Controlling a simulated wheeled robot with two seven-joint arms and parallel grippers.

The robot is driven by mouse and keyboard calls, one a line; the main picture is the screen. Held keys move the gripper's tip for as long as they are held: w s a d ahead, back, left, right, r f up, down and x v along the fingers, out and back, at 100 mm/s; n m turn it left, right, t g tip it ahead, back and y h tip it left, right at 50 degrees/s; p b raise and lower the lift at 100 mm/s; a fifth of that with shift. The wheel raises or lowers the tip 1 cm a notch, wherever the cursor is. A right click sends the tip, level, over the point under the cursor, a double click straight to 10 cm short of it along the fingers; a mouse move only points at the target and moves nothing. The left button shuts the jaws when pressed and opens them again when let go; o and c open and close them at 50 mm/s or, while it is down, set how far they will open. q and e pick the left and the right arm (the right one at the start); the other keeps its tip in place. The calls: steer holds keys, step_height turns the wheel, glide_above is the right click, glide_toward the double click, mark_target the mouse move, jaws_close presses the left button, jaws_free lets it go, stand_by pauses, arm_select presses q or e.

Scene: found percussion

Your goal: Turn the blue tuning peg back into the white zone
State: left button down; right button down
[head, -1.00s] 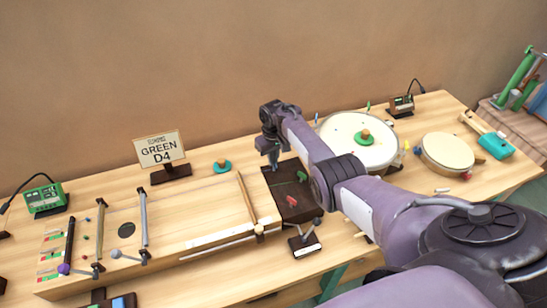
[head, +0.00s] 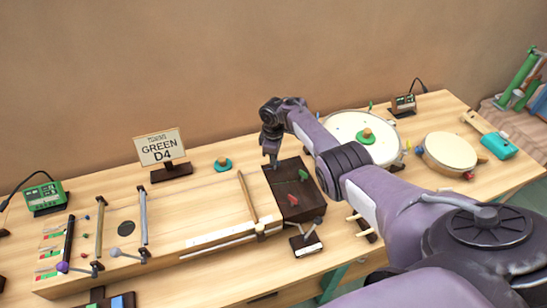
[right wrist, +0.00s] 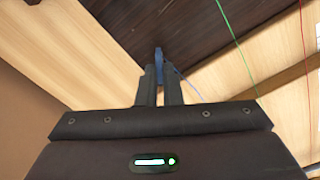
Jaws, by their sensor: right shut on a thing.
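The blue tuning peg (right wrist: 158,62) shows in the right wrist view between the fingertips of my right gripper (right wrist: 159,90). The fingers are shut on it. In the head view, my right gripper (head: 271,160) points down at the far left corner of the dark peg block (head: 283,178), and the blue peg cannot be made out there. A green peg (head: 303,175) and a red peg (head: 293,199) stand on the block. I cannot make out the white zone or the peg's angle against it. My left gripper is not in view.
The wooden string board (head: 170,235) with a slanted stick (head: 248,197) lies left of the block. A sign reading "GREEN D4" (head: 160,147) stands behind. A large white drum (head: 345,127) is to the right, partly behind my arm. A green tuner box (head: 44,197) stands far left.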

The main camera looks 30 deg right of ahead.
steer(key=shift+n, duration=0.6)
steer(key=shift+r, duration=0.1)
steer(key=c, duration=1.6)
jaws_free()
step_height(320, 180, up, 8)
steer(key=shift+f+p, duration=0.15)
steer(key=shift+p, duration=0.65)
